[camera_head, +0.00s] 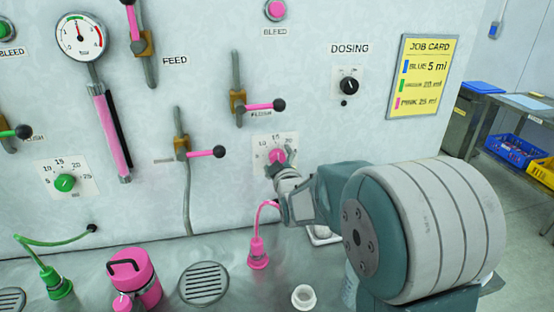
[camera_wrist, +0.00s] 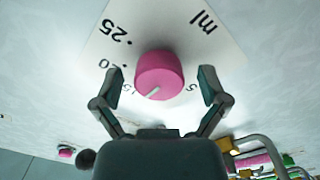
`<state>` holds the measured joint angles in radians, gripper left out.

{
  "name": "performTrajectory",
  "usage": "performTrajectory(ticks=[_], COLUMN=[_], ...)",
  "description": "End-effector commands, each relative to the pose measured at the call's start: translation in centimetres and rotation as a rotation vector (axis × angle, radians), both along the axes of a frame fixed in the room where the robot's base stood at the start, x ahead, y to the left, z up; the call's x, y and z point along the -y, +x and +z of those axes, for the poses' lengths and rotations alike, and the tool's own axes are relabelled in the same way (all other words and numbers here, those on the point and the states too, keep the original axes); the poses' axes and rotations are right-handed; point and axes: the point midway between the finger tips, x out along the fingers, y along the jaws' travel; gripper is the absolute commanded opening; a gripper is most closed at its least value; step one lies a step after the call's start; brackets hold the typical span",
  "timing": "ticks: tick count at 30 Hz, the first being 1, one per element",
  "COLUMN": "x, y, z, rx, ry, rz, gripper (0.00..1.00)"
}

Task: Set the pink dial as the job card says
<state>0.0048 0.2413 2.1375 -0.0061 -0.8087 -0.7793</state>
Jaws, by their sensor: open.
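The pink dial (camera_head: 277,156) is on the wall on a white scale plate, partly hidden by my gripper (camera_head: 283,170) in the head view. In the wrist view the pink dial (camera_wrist: 159,74) lies between the two fingers of my open gripper (camera_wrist: 160,84), with a gap on each side. Its pale pointer line faces the picture's bottom, slightly left. The scale shows 25 at upper left, 20 at left, a partly covered 15 at lower left and 5 at right. The exact mark pointed at is unclear. The job card (camera_head: 418,76) reads blue 5 ml, green 20 ml, pink 25 ml.
A black dosing knob (camera_head: 348,86) is right of the pink dial. Pink-handled levers (camera_head: 265,106) and (camera_head: 205,153) stick out at upper left. A green dial (camera_head: 65,182) is far left. Below, a pink spout (camera_head: 258,250) and a white cup (camera_head: 305,297) stand on the counter.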

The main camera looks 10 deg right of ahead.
Motion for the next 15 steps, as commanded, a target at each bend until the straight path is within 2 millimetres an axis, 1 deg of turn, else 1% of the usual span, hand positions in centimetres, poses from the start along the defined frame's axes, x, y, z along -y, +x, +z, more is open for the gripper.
performTrajectory(ticks=[7, 8, 9, 11, 12, 13, 15], x=[-0.21, -0.21, -0.21, -0.21, -0.21, -0.21, -0.24], y=[0.15, 0.15, 0.14, 0.14, 0.13, 0.13, 0.13], z=[-0.07, -0.06, -0.06, -0.06, -0.06, -0.06, -0.07], rx=[-0.001, -0.001, -0.001, -0.001, -0.001, -0.001, -0.001], ry=[-0.002, -0.002, -0.002, -0.002, -0.002, -0.002, -0.002], rz=[0.001, 0.001, 0.001, 0.001, 0.001, 0.001, 0.001], gripper=[0.93, 0.89, 0.71, 0.44, 0.27, 0.13, 0.12])
